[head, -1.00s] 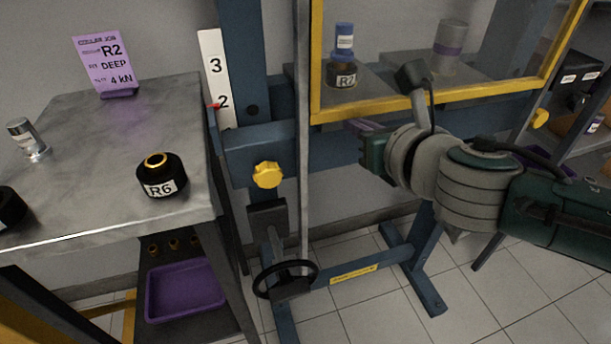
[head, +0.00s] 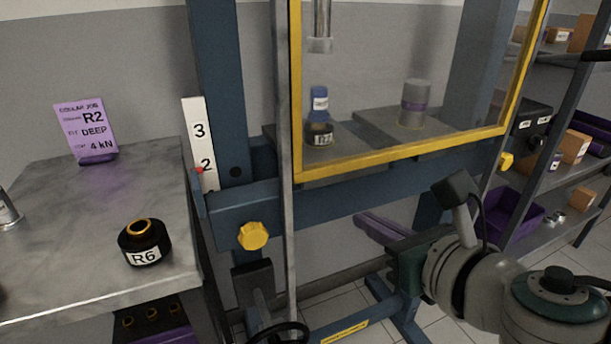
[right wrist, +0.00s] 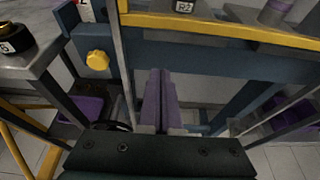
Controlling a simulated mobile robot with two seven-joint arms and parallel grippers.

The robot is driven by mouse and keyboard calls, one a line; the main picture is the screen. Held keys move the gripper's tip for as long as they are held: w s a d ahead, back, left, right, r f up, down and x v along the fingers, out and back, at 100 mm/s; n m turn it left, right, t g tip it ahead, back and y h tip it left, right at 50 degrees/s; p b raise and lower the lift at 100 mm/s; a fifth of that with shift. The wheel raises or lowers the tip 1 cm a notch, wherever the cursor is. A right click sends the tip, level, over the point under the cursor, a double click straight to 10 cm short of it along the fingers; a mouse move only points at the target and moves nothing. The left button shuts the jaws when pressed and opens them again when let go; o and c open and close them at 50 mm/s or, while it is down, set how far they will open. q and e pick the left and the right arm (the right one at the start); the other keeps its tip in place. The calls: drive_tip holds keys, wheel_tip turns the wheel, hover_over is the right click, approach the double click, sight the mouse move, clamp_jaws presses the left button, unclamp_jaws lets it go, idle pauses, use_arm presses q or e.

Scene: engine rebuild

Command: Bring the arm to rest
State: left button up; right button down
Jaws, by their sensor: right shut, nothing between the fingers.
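My right gripper (head: 378,228) has purple fingers held together, with nothing between them. It points left in the head view, in front of the blue press frame (head: 345,205) and below its yellow-edged guard (head: 400,158). The closed fingers also show in the right wrist view (right wrist: 160,98), pointing away towards the press. They appear apart from the frame. My right arm comes in from the lower right. My left gripper is not in view.
A grey bench (head: 70,230) at left holds the black R6 collar (head: 145,243) and a purple job card (head: 86,130). Behind the guard stand the R2 collar (head: 319,133) and a grey cylinder (head: 414,103). Shelving (head: 560,170) stands at right. A handwheel (head: 280,335) is low in front.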

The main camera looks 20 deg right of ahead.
drive_tip(key=s+a+r+m+g+h+p, duration=0.1)
drive_tip(key=s+r+m+g+p, duration=0.4)
drive_tip(key=s+m, duration=0.9)
drive_tip(key=s+r+m+g+p, duration=0.45)
drive_tip(key=s+m, duration=0.35)
drive_tip(key=m, duration=1.2)
wheel_tip(320, 180, up, 37)
drive_tip(key=p, duration=3.7)
drive_tip(key=shift+s+a+m+g+p, duration=0.2)
drive_tip(key=shift+s+m+g+p, duration=0.15)
drive_tip(key=shift+m+g, duration=0.1)
